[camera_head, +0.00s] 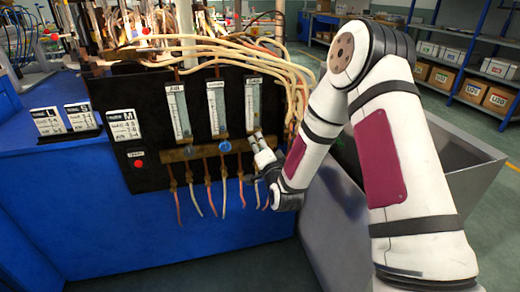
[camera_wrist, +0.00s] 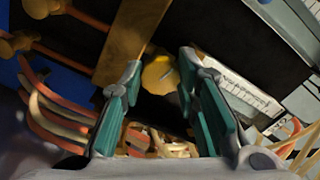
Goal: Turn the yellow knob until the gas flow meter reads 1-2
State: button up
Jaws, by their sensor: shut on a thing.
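The yellow knob (camera_wrist: 158,75) sits on the black panel (camera_wrist: 110,55) between my gripper's two teal-padded fingertips (camera_wrist: 160,80) in the wrist view. My gripper (camera_head: 258,142) is closed on the knob, at the right end of the brass bar. In the head view its fingers hide the knob. The gas flow meter (camera_head: 254,104) is the rightmost of three white-scaled tubes on the panel, just above my gripper. It also shows at the right in the wrist view (camera_wrist: 236,88). Its scale is too small to read.
A blue knob (camera_head: 225,146) is left of my gripper on the brass bar (camera_head: 200,151). Several hoses hang below the bar, and pale tubes (camera_head: 265,55) loop over the panel top. A sign marked M (camera_head: 124,125) and a red button (camera_head: 139,163) are further left.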

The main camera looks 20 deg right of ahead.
jog(key=shift+m+b, duration=0.65)
jog(key=shift+m, duration=1.05)
jog(key=o, duration=1.2)
jog(key=shift+c, duration=0.2)
jog(key=s, duration=0.7)
jog(key=shift+s, duration=0.25)
